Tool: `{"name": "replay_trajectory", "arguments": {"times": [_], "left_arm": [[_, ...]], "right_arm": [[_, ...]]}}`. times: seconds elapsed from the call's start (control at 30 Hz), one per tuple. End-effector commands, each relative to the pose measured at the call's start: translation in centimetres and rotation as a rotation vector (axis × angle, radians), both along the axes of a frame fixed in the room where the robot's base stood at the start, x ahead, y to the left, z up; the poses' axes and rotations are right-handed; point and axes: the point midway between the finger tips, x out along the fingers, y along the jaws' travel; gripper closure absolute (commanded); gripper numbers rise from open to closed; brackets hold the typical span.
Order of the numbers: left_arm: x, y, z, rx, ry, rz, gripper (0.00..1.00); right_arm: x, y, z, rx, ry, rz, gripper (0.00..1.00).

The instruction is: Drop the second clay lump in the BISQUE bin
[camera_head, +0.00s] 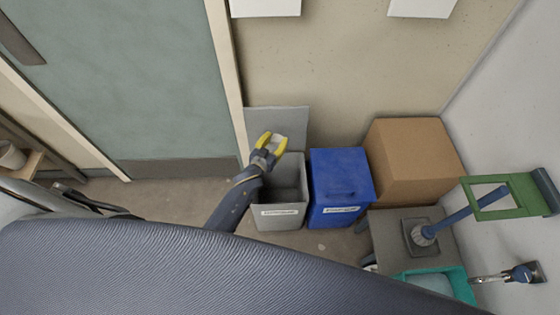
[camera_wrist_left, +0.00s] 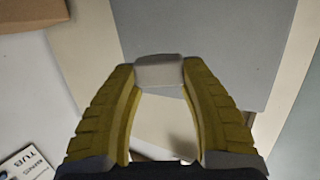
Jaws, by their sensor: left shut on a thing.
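My left gripper (camera_head: 270,143), with yellow fingers, is shut on a pale grey clay lump (camera_head: 277,142), held above the back part of the open grey bin. In the left wrist view the lump (camera_wrist_left: 160,72) sits between the fingertips of the gripper (camera_wrist_left: 160,80), with a grey panel beyond. The grey bin (camera_head: 281,222) stands on the floor, its grey lid (camera_head: 290,122) raised behind it and a white label on its front. A blue bin (camera_head: 341,180) with its lid down stands right of it, also labelled. I cannot read either label. My right gripper is not in view.
A cardboard box (camera_head: 414,150) stands behind and right of the blue bin. A grey surface with a blue-handled tool (camera_head: 465,212), a green frame (camera_head: 500,203) and a teal tub (camera_head: 432,282) are at the right. A green door (camera_head: 125,80) is at the left.

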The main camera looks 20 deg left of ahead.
Motion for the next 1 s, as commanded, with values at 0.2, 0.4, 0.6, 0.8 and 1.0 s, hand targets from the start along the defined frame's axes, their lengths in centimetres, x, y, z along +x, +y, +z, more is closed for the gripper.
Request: {"name": "replay_trajectory", "arguments": {"times": [0.2,0.4,0.6,0.8,1.0], "left_arm": [[-2.6,-1.9,-5.1,-0.005,0.002,-0.075,0.86],[-4.0,-2.8,-7.1,-0.004,-0.001,-0.113,0.86],[-4.2,-3.0,-8.3,-0.003,-0.002,-0.122,0.86],[-4.2,-3.0,-10.1,-0.004,-0.001,-0.121,0.86],[-4.2,-3.0,-11.7,-0.003,0.0,-0.122,0.86]], "right_arm": [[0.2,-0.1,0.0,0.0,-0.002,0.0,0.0],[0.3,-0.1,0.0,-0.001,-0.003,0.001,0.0],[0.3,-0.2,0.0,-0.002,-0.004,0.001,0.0],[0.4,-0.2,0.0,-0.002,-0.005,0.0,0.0],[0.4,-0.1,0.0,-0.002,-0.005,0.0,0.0]]}}
